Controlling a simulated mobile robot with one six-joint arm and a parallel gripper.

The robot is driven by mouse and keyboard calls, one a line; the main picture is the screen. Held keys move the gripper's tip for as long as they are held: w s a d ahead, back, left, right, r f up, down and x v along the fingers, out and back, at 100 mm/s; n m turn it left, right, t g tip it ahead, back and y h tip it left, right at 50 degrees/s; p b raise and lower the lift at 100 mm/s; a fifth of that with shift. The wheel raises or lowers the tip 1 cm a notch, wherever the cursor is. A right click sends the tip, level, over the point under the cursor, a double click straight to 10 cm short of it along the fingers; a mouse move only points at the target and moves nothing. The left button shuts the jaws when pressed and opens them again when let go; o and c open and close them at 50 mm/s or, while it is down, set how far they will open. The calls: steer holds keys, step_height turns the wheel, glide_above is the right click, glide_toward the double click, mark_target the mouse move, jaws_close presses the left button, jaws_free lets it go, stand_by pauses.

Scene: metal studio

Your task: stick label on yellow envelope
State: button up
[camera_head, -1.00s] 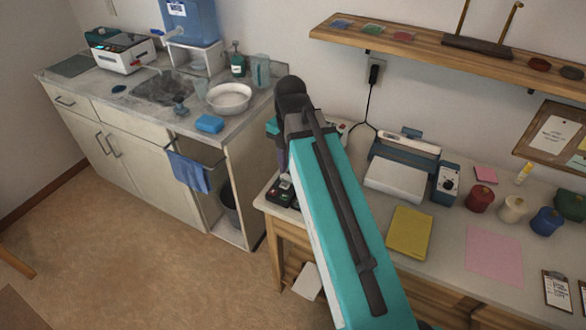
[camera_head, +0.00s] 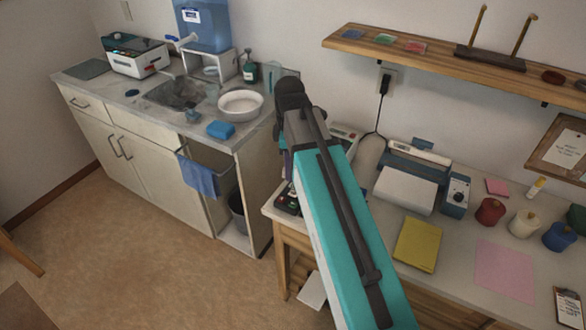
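A yellow envelope (camera_head: 418,245) lies flat on the wooden table (camera_head: 456,268), just right of my teal arm. A white and blue machine (camera_head: 407,188), perhaps a label printer, stands behind it against the wall; I cannot make out a separate label. My arm stretches from the bottom of the view up to the table's left end. Its fingertips are hidden behind the arm, so I cannot tell whether my gripper is open or shut.
A pink sheet (camera_head: 504,270) lies right of the envelope. Red (camera_head: 490,211), cream (camera_head: 524,224) and blue (camera_head: 559,236) pots stand behind it. A clipboard (camera_head: 568,307) lies at the right edge. A sink counter (camera_head: 155,95) stands at the left, and a shelf (camera_head: 450,62) hangs above the table.

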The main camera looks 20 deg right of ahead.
steer(key=w+m, duration=0.1)
steer(key=m, duration=0.1)
steer(key=w+m, duration=0.1)
steer(key=m, duration=0.1)
steer(key=shift+a+m, duration=0.3)
steer(key=shift+a, duration=0.1)
steer(key=shift+w+a+m, duration=0.2)
steer(key=shift+w+m, duration=0.2)
steer(key=shift+m, duration=0.55)
steer(key=shift+w+a+m, duration=0.15)
steer(key=shift+w+m, duration=0.25)
steer(key=shift+m, duration=0.55)
steer(key=shift+d, duration=0.1)
